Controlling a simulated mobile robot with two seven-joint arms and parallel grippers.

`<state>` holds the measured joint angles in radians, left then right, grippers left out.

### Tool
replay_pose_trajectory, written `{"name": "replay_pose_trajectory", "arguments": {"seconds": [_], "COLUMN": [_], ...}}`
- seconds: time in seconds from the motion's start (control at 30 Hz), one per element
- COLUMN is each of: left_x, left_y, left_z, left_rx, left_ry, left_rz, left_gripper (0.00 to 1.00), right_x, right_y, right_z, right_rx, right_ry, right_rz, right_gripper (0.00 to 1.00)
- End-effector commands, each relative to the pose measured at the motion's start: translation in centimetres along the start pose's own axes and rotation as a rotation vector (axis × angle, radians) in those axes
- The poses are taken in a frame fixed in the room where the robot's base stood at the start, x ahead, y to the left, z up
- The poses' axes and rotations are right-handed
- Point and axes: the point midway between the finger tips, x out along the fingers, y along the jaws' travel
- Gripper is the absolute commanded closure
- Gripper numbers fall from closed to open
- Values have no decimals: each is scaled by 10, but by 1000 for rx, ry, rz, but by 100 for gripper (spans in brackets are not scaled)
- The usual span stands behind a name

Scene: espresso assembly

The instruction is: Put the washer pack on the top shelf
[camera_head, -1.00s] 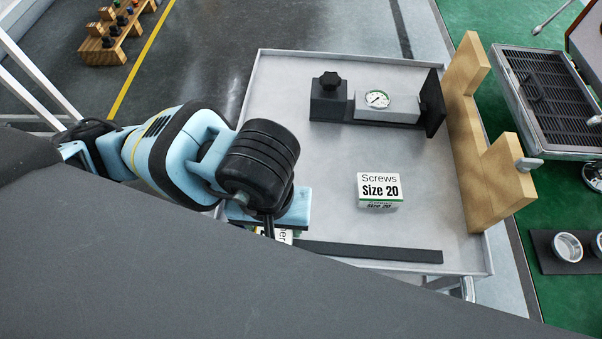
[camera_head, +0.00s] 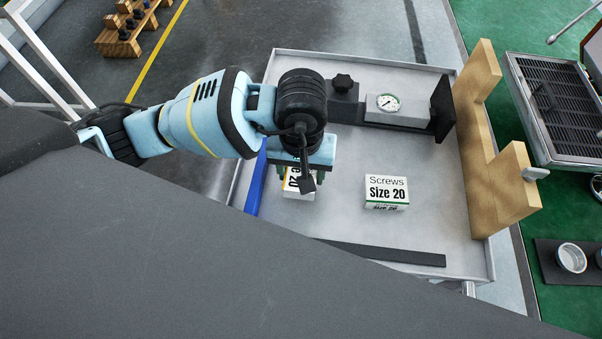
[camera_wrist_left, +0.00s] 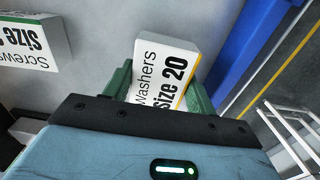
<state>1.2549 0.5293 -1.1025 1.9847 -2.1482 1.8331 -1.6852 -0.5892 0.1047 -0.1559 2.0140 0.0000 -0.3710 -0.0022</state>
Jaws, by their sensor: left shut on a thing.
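The washer pack is a white box with a yellow edge, labelled "Washers Size 20", and shows clearly in the left wrist view (camera_wrist_left: 163,72). In the head view the washer pack (camera_head: 297,187) is partly hidden under my left gripper (camera_head: 303,178). My left gripper's green fingers are shut on the pack, one on each side, over the left part of the grey tray table (camera_head: 338,215). I cannot tell how high it is above the surface. No top shelf can be made out. My right gripper is not in view.
A white "Screws Size 20" box (camera_head: 386,192) stands right of the pack. A gauge device (camera_head: 388,104) is at the back, beside a wooden stand (camera_head: 480,140). A blue bar (camera_head: 256,182) is at the left edge and a black strip (camera_head: 390,254) at the front.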

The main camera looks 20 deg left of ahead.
Motion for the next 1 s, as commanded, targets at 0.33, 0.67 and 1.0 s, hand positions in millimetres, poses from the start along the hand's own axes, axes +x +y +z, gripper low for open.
{"name": "replay_pose_trajectory", "arguments": {"seconds": [0.33,0.67,1.0], "left_x": [20,24,23], "left_y": [0,0,0], "left_z": [0,0,0], "left_rx": [0,0,0], "left_ry": [2,1,2], "left_rz": [1,0,1], "left_gripper": [71,30,22], "right_x": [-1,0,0], "right_y": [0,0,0], "right_z": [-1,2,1], "right_rx": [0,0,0], "right_ry": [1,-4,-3], "right_rz": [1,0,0], "right_gripper": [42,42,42]}}
